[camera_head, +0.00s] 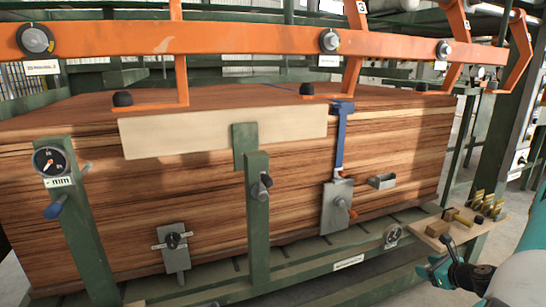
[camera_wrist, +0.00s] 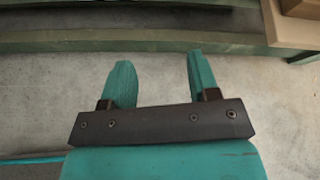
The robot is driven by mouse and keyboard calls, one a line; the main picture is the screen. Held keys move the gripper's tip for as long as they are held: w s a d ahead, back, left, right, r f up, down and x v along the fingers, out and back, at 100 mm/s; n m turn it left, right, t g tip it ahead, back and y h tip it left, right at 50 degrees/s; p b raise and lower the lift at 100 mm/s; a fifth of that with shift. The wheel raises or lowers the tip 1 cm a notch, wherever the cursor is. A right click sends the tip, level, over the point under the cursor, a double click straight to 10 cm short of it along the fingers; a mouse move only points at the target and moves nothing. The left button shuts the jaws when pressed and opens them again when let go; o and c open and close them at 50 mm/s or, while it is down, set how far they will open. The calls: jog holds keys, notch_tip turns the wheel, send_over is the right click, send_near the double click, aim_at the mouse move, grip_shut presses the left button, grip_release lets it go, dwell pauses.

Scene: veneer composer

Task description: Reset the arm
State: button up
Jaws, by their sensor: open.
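My gripper (camera_wrist: 160,85) shows in the wrist view with two teal fingers spread apart. Nothing is between them, and bare concrete floor shows behind. In the head view my gripper (camera_head: 436,272) is at the lower right, below and in front of a small wooden shelf (camera_head: 437,238). My white and teal arm enters from the right edge there. The gripper appears apart from the shelf and the machine.
A large veneer stack (camera_head: 110,220) fills the machine, behind green posts (camera_head: 258,215). An orange beam (camera_head: 200,38) crosses above it. A green lower rail (camera_head: 330,268) runs along the front. Brass pieces (camera_head: 487,203) stand on the shelf. The floor (camera_wrist: 40,110) below my gripper is clear.

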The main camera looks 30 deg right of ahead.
jog(key=w+a+r+n+g+y, duration=0.2)
jog(key=w+a+r+n+y, duration=0.3)
jog(key=w+a+r+n, duration=0.9)
jog(key=a+r+n+g+y, duration=0.25)
jog(key=a+r+n, duration=0.3)
jog(key=a, duration=0.75)
jog(key=a+r+n+g+y, duration=0.1)
jog(key=a+r+n+g, duration=0.35)
jog(key=a, duration=0.75)
jog(key=s+a+r+n+g+h, duration=0.1)
jog(key=s+a+r+n, duration=0.2)
jog(key=s+a+n, duration=0.3)
jog(key=s+a+r+n, duration=0.4)
jog(key=s+a, duration=0.1)
jog(key=a, duration=0.3)
jog(key=s+a+r+n+g+h, duration=0.1)
jog(key=s+a+n, duration=0.15)
jog(key=s, duration=0.25)
jog(key=s+a+r+n+p, duration=0.1)
jog(key=s+n, duration=0.2)
jog(key=s, duration=0.2)
jog(key=s+a+r+n+g+h, duration=0.1)
jog(key=s+n, duration=0.2)
jog(key=s, duration=0.2)
notch_tip(320, 180, up, 20)
jog(key=p, duration=2)
jog(key=shift+w+r+m, duration=0.2)
jog(key=shift+w+m, duration=0.15)
jog(key=shift+w, duration=0.1)
